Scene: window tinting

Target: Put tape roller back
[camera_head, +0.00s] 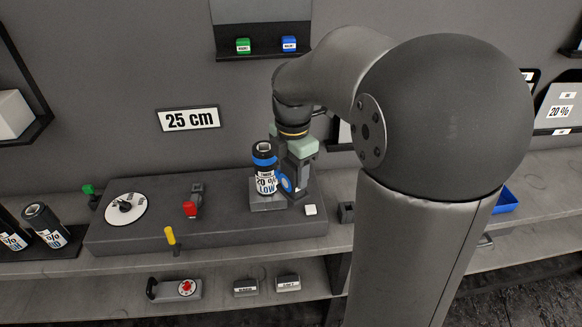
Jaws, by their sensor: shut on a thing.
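My gripper (297,172) points down over the right part of the dark grey bench unit (228,232), just right of and behind a labelled film roll. It is shut on what appears to be the tape roller (287,184), of which a blue round part shows low between the roll and the fingers. The rest of it is hidden or too dark to tell apart from the fingers. I cannot tell whether it touches the unit below.
The black film roll (265,172), marked 20 % LOW, stands upright in a grey block close beside the gripper. A red-handled part (191,207), yellow handle (170,236) and white dial (126,209) are to the left. A small dark holder (346,212) is to the right.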

